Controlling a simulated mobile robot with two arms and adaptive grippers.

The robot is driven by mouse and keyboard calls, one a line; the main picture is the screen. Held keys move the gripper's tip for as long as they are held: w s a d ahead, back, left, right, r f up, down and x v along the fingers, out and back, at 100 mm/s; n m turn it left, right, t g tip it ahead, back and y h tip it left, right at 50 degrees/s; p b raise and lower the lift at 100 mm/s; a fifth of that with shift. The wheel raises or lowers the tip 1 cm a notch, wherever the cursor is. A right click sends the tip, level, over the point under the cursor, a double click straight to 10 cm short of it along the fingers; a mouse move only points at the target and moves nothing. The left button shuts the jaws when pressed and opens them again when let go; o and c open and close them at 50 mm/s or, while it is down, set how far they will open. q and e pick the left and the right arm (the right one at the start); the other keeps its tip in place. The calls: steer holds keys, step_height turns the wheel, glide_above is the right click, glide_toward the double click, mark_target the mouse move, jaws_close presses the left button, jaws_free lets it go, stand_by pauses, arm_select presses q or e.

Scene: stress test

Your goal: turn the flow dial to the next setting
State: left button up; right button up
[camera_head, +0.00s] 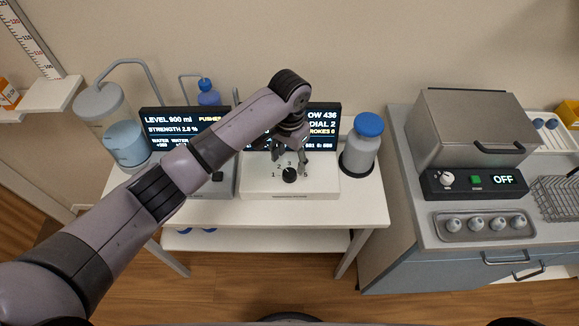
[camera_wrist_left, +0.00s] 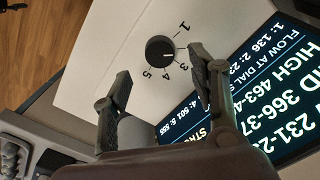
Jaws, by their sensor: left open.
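The flow dial (camera_head: 289,175) is a black round knob on a white box (camera_head: 255,187), ringed by numbers up to 5. In the left wrist view the dial (camera_wrist_left: 160,49) shows clearly, with the 2 hidden by a finger; its small pointer is hard to read. My left gripper (camera_head: 290,155) is open and empty, just behind and above the dial. In the left wrist view its fingertips (camera_wrist_left: 160,66) are spread, apart from the dial.
A blue-capped bottle (camera_head: 361,143) stands right of the box. A clear tank (camera_head: 120,133) with a bent tube and another screen (camera_head: 168,133) are on the left. A counter on the right holds a metal unit (camera_head: 470,125) and a tray of several round pieces (camera_head: 455,237).

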mark_target(289, 172)
arm_select(q)
step_height(289, 172, up, 6)
steer(key=shift+r, duration=0.15)
stand_by(0.5)
